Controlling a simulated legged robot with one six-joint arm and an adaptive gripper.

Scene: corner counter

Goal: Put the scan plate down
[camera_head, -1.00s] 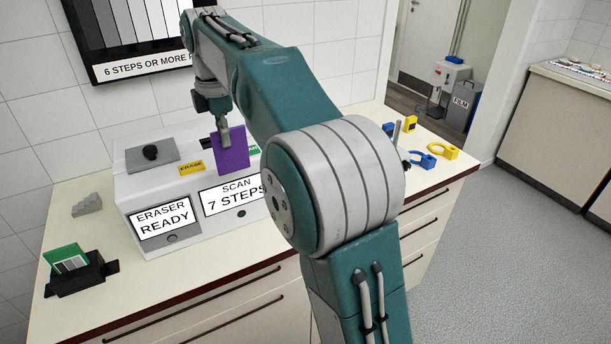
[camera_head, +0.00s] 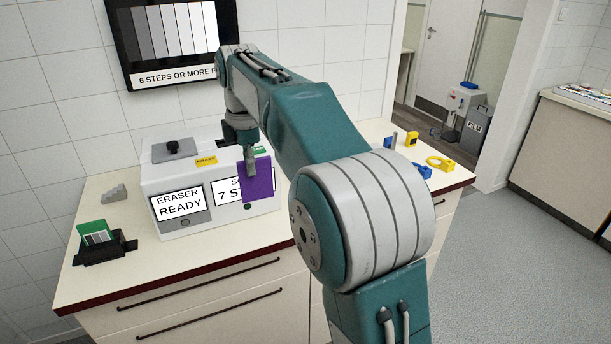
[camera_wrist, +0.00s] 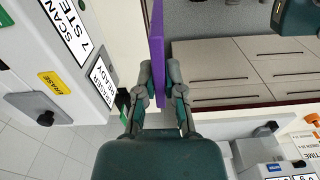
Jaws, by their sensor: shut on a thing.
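The purple scan plate (camera_head: 256,180) is upright in my gripper (camera_head: 251,164), in front of the scan side of the white machine (camera_head: 152,190). It covers part of the "SCAN 7 STEPS" display (camera_head: 226,192). In the wrist view the plate (camera_wrist: 157,50) is seen edge-on between the two fingers of my gripper (camera_wrist: 160,82), which are shut on it. The plate is held in the air, apart from the machine's front as far as I can tell.
A black holder (camera_head: 104,248) with a green-edged card stands at the counter's left front. A grey stepped block (camera_head: 115,194) lies behind it. The counter strip before the machine (camera_head: 200,256) is clear. Blue and yellow items (camera_head: 438,163) lie at the right. A wall screen (camera_head: 175,40) hangs behind.

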